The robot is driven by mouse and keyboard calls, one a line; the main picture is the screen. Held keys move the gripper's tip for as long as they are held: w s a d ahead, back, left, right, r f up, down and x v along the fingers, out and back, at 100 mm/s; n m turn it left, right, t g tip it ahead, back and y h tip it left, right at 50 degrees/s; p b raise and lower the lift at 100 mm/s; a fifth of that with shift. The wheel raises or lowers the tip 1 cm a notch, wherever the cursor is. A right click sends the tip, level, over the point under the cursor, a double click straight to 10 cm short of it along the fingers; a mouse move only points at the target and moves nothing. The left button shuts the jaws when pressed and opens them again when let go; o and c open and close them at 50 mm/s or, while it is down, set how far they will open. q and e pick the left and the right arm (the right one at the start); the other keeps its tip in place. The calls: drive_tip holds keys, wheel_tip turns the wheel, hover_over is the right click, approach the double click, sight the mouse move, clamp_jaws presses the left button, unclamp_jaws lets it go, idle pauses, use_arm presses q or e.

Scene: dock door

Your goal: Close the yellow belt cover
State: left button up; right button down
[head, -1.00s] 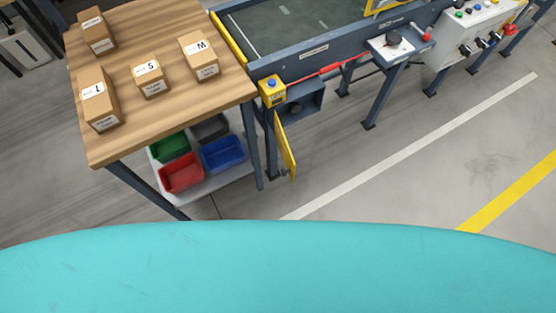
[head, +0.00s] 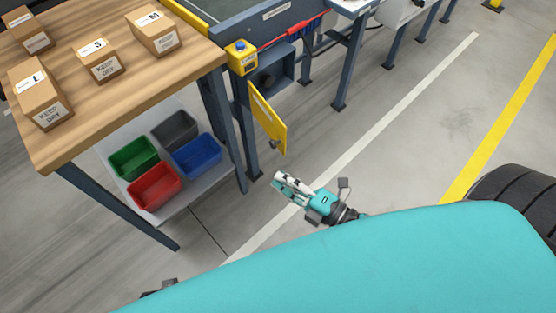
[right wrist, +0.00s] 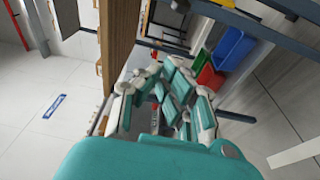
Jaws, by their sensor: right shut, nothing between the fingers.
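The yellow belt cover (head: 268,120) stands open in the head view, swung out from the front of a blue-grey housing (head: 275,75) under the conveyor's end. Its flat face shows, and the housing's opening with a dark round part is exposed. My right gripper (head: 282,182) is low in front of the cover, just below its lower edge in the picture and apart from it. It is shut and empty. Its fingers (right wrist: 168,88) fill the middle of the right wrist view, where I cannot make out the cover.
A wooden table (head: 115,75) with several cartons stands at the left. A shelf below holds red (head: 154,187), green, blue (head: 197,157) and grey bins. A yellow button box (head: 241,57) sits above the cover. Table legs stand close by on the left; floor to the right is clear.

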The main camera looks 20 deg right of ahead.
use_arm(q)
drive_tip(key=shift+w, duration=0.15)
use_arm(e)
drive_tip(key=w, duration=0.8)
drive_tip(key=shift+a, duration=0.15)
use_arm(q)
drive_tip(key=shift+r, duration=0.1)
